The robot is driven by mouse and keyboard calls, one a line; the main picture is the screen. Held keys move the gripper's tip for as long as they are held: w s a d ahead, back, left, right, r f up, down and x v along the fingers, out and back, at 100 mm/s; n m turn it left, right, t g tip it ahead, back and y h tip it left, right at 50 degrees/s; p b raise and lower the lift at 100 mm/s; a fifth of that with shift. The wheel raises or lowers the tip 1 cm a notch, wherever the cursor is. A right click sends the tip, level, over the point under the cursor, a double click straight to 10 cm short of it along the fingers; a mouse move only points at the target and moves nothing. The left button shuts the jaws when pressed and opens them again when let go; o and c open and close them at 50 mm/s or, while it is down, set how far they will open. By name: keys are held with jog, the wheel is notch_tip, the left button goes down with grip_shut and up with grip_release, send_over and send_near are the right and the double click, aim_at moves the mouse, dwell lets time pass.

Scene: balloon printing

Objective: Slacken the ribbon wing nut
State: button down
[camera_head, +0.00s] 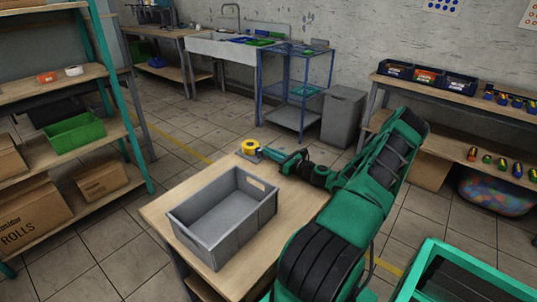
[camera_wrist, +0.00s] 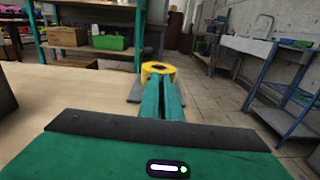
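A yellow round piece (camera_head: 250,148), a ring in the wrist view (camera_wrist: 158,68), stands on a grey base at the far edge of the wooden table. It appears to be the ribbon holder. No separate wing nut can be made out on it. My gripper (camera_head: 268,154) reaches across the table towards the yellow piece, with its fingertips right at its near side. In the wrist view the two green fingers (camera_wrist: 160,92) lie close together with a narrow dark gap. Their tips overlap the yellow piece, so contact or anything between them is unclear.
A grey open crate (camera_head: 222,250) stands on the table (camera_head: 160,208), left of my arm. A shelf rack with a green bin (camera_head: 74,134) is at left. A sink (camera_head: 222,50), a blue trolley (camera_head: 290,95) and a grey bin (camera_head: 343,115) stand behind.

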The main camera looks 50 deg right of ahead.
jog(key=shift+a+n, duration=0.2)
jog(key=shift+n, duration=0.8)
jog(key=shift+a+n, duration=0.15)
jog(key=shift+n, duration=0.85)
jog(key=c, duration=2)
grip_release()
jog(key=shift+f, duration=0.1)
jog(key=shift+s, duration=0.15)
jog(key=s, duration=1)
jog(key=shift+s+d, duration=0.25)
jog(key=shift+d, duration=0.15)
jog(key=shift+c, duration=0.5)
